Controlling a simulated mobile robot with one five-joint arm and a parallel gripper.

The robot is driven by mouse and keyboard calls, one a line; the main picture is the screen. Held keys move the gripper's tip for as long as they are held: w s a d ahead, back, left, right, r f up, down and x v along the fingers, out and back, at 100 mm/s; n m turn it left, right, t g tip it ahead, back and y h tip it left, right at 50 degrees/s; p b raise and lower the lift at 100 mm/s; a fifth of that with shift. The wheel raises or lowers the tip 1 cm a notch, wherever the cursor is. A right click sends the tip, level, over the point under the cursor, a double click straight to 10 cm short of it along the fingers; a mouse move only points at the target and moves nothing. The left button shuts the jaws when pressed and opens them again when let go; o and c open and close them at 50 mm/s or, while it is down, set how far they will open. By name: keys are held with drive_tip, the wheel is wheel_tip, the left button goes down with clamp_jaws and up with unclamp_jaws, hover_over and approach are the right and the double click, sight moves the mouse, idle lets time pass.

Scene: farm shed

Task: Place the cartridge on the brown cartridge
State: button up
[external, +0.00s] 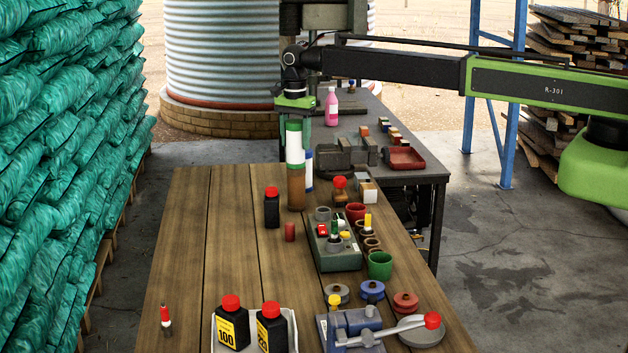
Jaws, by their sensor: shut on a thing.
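My gripper (295,122) hangs straight down near the back of the wooden table, its fingers around the top of a white cartridge with green bands (295,148). The jaws are shut on it, and it is upright. The brown cartridge (296,190) stands upright on the table directly below it. The green lower end of the held cartridge appears to meet the top of the brown one; I cannot tell whether they touch. Another white and blue cylinder (308,172) stands just behind to the right, partly hidden.
A black red-capped bottle (272,208) stands close left of the brown cartridge, with a small red cylinder (290,231) in front. A green block of small parts (336,243) and cups fill the right side. The table's left part is mostly clear.

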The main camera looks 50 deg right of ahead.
sight(295, 121)
drive_tip(key=o, duration=1)
drive_tip(key=shift+f, duration=0.15)
drive_tip(key=o, duration=0.5)
drive_tip(key=shift+r, duration=0.2)
wheel_tip(295, 121, up, 8)
drive_tip(key=p, duration=0.7)
drive_tip(key=shift+p, duration=0.4)
drive_tip(key=shift+f, duration=0.2)
